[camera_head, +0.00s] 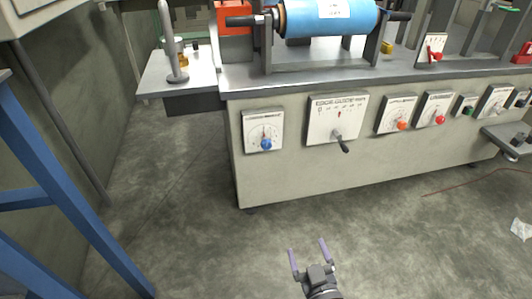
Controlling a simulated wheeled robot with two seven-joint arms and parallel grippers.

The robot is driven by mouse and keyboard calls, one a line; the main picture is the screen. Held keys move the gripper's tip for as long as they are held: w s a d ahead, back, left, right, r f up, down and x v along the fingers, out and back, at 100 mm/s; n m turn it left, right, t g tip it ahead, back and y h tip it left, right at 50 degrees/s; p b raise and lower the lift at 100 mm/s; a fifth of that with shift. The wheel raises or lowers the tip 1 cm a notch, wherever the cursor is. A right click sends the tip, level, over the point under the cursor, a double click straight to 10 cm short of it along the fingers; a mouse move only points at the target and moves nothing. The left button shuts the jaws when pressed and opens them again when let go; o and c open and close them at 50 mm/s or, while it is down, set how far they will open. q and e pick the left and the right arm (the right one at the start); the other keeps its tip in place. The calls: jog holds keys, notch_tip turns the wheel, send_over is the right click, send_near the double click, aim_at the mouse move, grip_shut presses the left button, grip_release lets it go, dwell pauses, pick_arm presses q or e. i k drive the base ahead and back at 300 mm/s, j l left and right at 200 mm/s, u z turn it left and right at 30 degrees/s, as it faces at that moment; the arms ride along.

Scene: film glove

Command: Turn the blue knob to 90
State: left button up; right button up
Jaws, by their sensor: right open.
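The blue knob (266,144) sits at the lower middle of a white dial plate (263,124) on the left end of the machine's front panel. The marks on the plate are too small to read. My right gripper (308,245) is at the bottom of the head view, in front of the machine. Its two purple-grey fingers stand apart with nothing between them. It is well below the blue knob and clear of it. My left gripper is not in view.
An edge-guide plate (337,118) with a dark lever (340,143) is right of the dial. An orange knob (402,125) and a red knob (440,120) are farther right. A grey shelf (180,75) juts out left. A blue frame (62,190) stands at left. The floor before the panel is clear.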

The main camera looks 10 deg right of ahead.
aim_at(266, 144)
jog(key=i, duration=1)
